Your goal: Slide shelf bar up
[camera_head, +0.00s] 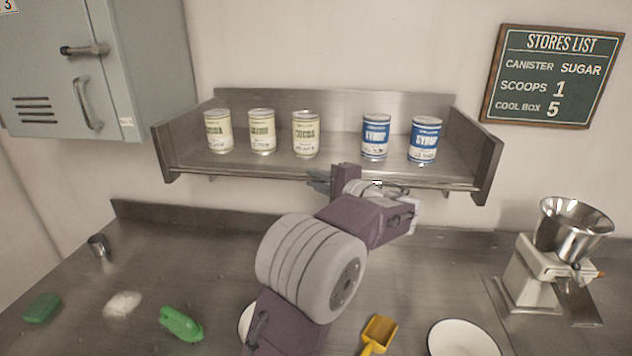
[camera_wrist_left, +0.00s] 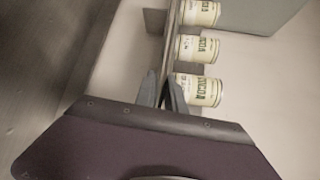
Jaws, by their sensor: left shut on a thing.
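The shelf bar (camera_head: 440,186) is a thin metal rail along the front edge of the steel wall shelf (camera_head: 340,150). It is low, at about the level of the shelf floor, below the can labels. My left gripper (camera_head: 319,181) is at the bar, near its middle, in front of the cocoa cans. In the left wrist view the fingers (camera_wrist_left: 163,92) are closed together on the bar (camera_wrist_left: 171,40), which runs away from them past the cans. My own wrist hides part of the bar in the head view. My right gripper is not in view.
Cocoa cans (camera_head: 306,134) and other cream cans stand left on the shelf, with two blue syrup cans (camera_head: 375,137) right. Below, the counter holds a grinder (camera_head: 540,270), a yellow scoop (camera_head: 378,334), a white plate (camera_head: 462,340) and a green brush (camera_head: 181,323).

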